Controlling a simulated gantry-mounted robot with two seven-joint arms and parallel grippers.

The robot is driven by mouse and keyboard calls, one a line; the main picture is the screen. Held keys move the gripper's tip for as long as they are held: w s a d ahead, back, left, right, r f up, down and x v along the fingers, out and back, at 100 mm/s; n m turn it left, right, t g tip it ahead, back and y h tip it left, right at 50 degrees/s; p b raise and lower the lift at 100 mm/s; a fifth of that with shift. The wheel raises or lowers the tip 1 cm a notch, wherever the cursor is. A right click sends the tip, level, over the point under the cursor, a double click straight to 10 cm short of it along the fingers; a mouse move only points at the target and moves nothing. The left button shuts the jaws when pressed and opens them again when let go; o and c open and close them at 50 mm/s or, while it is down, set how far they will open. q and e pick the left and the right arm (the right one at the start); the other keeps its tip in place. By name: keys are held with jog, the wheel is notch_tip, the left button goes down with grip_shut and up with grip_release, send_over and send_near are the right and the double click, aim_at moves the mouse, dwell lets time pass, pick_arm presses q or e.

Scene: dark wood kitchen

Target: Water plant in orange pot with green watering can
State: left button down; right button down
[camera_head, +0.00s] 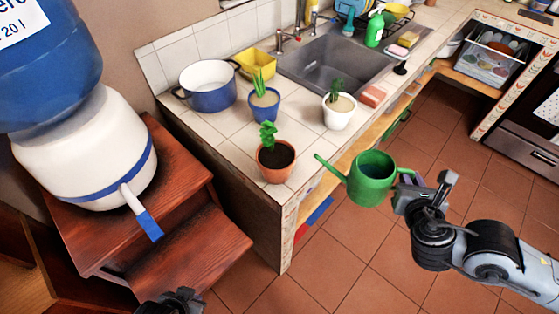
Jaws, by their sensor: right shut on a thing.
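The green watering can (371,180) is in the air in front of the counter's front edge. Its spout points left, and the spout tip is a little to the right of the orange pot (275,168). The pot stands on the counter corner with dark soil and a small green plant (268,136). My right gripper (410,187) is shut on the can's handle side, which it partly hides. The can looks about upright. My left gripper (172,302) shows only in part at the bottom edge, low by the wooden steps, and its fingers cannot be made out.
A blue pot (264,105) and a white pot (339,112) with plants stand behind the orange one. A large cooking pot (208,88), a yellow container (256,64) and the sink (335,66) are farther back. A water dispenser (90,150) stands on wooden steps at left.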

jog(key=shift+d+f+b, duration=0.15)
jog(key=shift+f+b, duration=0.4)
jog(key=shift+b, duration=0.1)
jog(key=shift+s+d+f+b, duration=0.1)
jog(key=shift+d+f+b, duration=0.1)
jog(key=shift+f+b, duration=0.3)
jog(key=shift+y, duration=0.4)
notch_tip(320, 180, up, 4)
jog(key=p, duration=0.3)
jog(key=shift+r+p, duration=0.2)
jog(key=shift+p, duration=0.15)
jog(key=shift+m, duration=0.3)
